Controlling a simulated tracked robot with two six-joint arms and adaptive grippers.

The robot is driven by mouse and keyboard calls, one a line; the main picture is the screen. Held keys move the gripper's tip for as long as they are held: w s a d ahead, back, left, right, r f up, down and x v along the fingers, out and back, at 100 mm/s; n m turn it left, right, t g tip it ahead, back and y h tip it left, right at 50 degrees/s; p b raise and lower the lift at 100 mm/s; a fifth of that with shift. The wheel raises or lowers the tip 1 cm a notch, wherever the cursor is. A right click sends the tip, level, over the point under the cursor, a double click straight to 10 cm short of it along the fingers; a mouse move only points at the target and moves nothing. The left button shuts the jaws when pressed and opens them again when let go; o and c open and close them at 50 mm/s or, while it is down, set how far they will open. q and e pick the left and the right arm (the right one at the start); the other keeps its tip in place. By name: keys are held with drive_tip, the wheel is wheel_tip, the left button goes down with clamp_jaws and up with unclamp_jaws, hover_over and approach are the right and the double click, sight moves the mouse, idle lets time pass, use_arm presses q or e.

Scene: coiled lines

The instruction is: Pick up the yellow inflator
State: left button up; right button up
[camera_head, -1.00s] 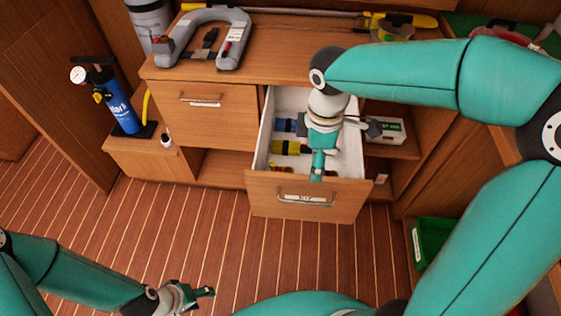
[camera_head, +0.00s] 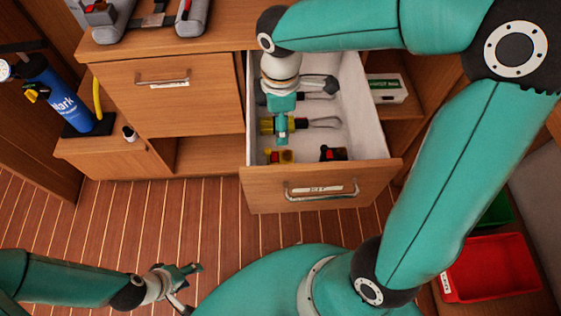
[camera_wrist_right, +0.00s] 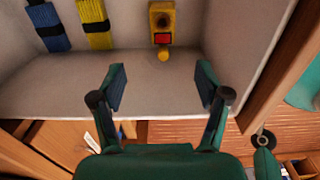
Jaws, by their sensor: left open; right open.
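The yellow inflator, a small yellow body with a red square and a yellow knob, lies in the open drawer (camera_head: 352,100). It shows near the drawer front in the head view (camera_head: 279,156) and at the top middle of the right wrist view (camera_wrist_right: 162,22). My right gripper (camera_head: 282,136) is over the drawer, open and empty. In the right wrist view its spread fingers (camera_wrist_right: 162,86) line up with the inflator but stay apart from it. My left gripper (camera_head: 186,277) is open and empty over the floor at lower left.
A yellow-and-black item (camera_wrist_right: 95,22) and a blue-and-black item (camera_wrist_right: 48,26) lie beside the inflator. A black-and-red item (camera_head: 333,153) is to its right. Drawer walls bound the space. A blue pump (camera_head: 60,100) stands left; a red tray (camera_head: 490,268) is lower right.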

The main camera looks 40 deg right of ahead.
sight(283, 153)
drive_tip(key=f+b, duration=0.1)
drive_tip(key=f, duration=0.4)
drive_tip(key=f+b, duration=0.1)
drive_tip(key=f, duration=0.4)
drive_tip(key=shift+s+d, duration=0.15)
drive_tip(key=shift+s, duration=0.05)
drive_tip(key=shift+s+f+b, duration=0.15)
drive_tip(key=shift+f+b, duration=0.55)
drive_tip(key=shift+f, duration=1.95)
drive_tip(key=c, duration=1.4)
